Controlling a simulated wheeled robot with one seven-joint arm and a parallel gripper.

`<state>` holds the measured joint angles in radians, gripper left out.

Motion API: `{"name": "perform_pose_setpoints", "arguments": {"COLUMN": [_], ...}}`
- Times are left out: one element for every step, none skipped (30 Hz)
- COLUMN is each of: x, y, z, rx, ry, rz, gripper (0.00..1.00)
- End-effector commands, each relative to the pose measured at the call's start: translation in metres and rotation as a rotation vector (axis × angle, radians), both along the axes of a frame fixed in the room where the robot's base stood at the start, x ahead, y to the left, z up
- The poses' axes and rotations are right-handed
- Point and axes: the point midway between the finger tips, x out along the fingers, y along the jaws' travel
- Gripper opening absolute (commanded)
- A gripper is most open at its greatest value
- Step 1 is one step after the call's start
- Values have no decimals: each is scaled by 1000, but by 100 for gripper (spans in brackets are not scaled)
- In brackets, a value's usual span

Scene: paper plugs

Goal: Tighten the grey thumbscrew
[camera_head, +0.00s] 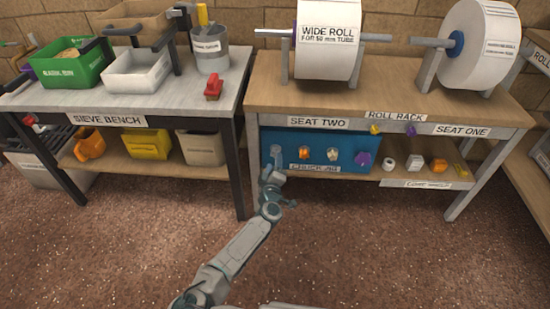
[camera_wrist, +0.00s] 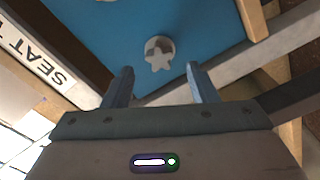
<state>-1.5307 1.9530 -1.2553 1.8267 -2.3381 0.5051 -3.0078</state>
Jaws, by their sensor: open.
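The thumbscrew shows between and just beyond the fingertips, with no visible contact. In the head view my gripper (camera_head: 275,160) reaches the left end of the blue chuck jig (camera_head: 320,143) under the roll rack.
Small parts stand on the lower shelf at right. The sieve bench (camera_head: 60,97) is at left.

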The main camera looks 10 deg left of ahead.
Motion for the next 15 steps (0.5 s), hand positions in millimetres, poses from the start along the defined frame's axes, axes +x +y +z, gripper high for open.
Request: {"name": "perform_pose_setpoints", "arguments": {"x": [0, 0, 0, 0, 0, 0, 0, 0, 0, 0, 1, 2, 3, 4, 6], "y": [0, 0, 0, 0, 0, 0, 0, 0, -1, -1, -1, -1, -1, -1, -1], "z": [0, 0, 0, 0, 0, 0, 1, 1, 1, 0, 0, 0, -1, -1, -1], "rx": [1, 2, 2, 2, 2, 2, 2, 2, 2, 2, 3, 3, 3, 4, 4], "ry": [0, 0, 0, 0, 0, 1, 1, 1, 1, 1, 1, 2, 1, 1, 2], "rz": [0, 0, 0, 0, 0, 1, 1, 1, 1, 1, 1, 0, -1, -1, 0], "gripper": [53, 53, 53, 53, 53, 53, 53, 53, 53, 53, 53, 53, 53, 53, 53]}}
